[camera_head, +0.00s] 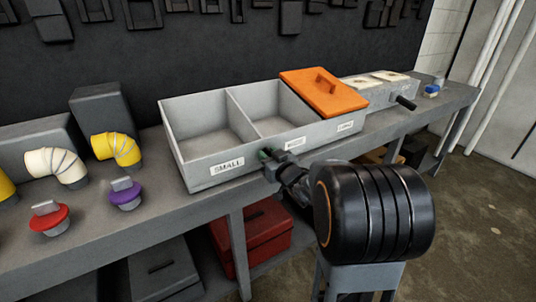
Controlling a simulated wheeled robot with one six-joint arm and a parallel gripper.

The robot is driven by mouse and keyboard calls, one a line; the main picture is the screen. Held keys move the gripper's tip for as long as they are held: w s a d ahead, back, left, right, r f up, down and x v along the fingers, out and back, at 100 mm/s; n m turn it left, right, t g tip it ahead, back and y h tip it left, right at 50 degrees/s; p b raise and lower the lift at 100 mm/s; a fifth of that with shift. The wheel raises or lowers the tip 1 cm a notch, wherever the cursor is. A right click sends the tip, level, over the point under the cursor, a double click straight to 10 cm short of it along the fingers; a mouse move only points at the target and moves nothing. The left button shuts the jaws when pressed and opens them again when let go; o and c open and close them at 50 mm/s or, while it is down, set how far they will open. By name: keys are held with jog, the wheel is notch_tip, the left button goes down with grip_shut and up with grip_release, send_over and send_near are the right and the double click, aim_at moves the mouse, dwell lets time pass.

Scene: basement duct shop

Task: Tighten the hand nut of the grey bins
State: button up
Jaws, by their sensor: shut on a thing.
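The grey bins (198,179) stand on the bench as one open-topped box with compartments side by side. The left one is labelled SMALL; the middle label is partly unreadable. Left and middle compartments look empty, and an orange lid (322,92) with a handle covers the right one. My gripper (268,159) is at the front wall, below the middle label, shut on a small dark green piece that appears to be the hand nut (264,155). The gripper and wrist hide most of it, so its thread and seating cannot be seen.
A grey box (372,92) with a black side handle (405,102) stands right of the bins. Yellow (117,149) and white (55,166) elbows and red (49,218) and purple (125,194) capped pieces stand left. A red box (262,236) sits below the bench.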

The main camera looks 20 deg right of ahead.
jog(key=shift+m, duration=0.3)
jog(key=o, duration=0.6)
jog(key=shift+c, duration=0.2)
jog(key=s+d+b, duration=0.1)
jog(key=s+b, duration=0.4)
jog(key=s, duration=0.8)
jog(key=shift+s+d+b, duration=0.3)
jog(key=shift+s+b, duration=0.1)
